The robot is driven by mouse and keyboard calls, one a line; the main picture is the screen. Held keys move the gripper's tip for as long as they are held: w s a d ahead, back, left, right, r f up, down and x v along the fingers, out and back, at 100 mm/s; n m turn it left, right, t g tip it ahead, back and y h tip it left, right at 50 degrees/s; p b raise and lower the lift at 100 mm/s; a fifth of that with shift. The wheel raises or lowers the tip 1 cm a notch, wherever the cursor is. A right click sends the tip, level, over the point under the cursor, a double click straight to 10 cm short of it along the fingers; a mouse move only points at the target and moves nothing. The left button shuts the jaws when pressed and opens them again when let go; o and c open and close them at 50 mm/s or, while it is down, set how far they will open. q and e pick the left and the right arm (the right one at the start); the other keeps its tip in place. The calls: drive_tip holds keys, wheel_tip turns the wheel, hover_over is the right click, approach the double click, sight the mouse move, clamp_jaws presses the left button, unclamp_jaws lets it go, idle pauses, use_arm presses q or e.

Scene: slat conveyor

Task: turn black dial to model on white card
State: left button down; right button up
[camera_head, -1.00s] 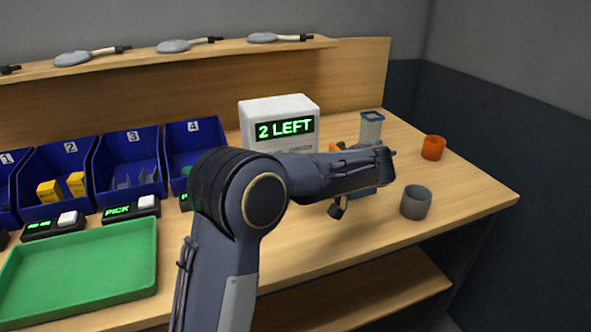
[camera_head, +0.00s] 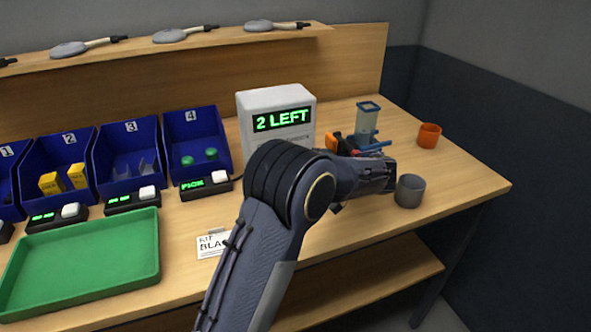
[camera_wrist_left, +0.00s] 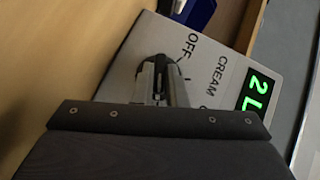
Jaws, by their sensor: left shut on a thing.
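The white box (camera_head: 276,115) with the green "2 LEFT" display stands at the back middle of the bench. The black dial (camera_wrist_left: 173,67) is on the box's labelled face, with "OFF" and "CREAM" readable in the left wrist view; a further label is cut off. My left gripper (camera_wrist_left: 158,80) is shut on the dial. In the head view my arm hides the dial and the gripper's fingers. The white card (camera_head: 212,246) lies on the bench, partly behind my arm; "KIT" and "BLA" are readable. The right gripper is out of view.
Blue bins (camera_head: 195,165) stand at left behind button boxes, with a green tray (camera_head: 85,262) in front. A grey cup (camera_head: 409,191), an orange cup (camera_head: 429,135) and a blue-lidded clear container (camera_head: 367,122) stand right. An orange-black item (camera_head: 337,145) lies close to my forearm.

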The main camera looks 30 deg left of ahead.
use_arm(q)
drive_tip(key=c, duration=1.5)
unclamp_jaws()
drive_tip(key=shift+o, duration=0.2)
drive_tip(key=shift+d, duration=0.1)
drive_tip(key=v, duration=0.7)
drive_tip(key=shift+d, duration=0.25)
drive_tip(key=shift+a+r, duration=0.1)
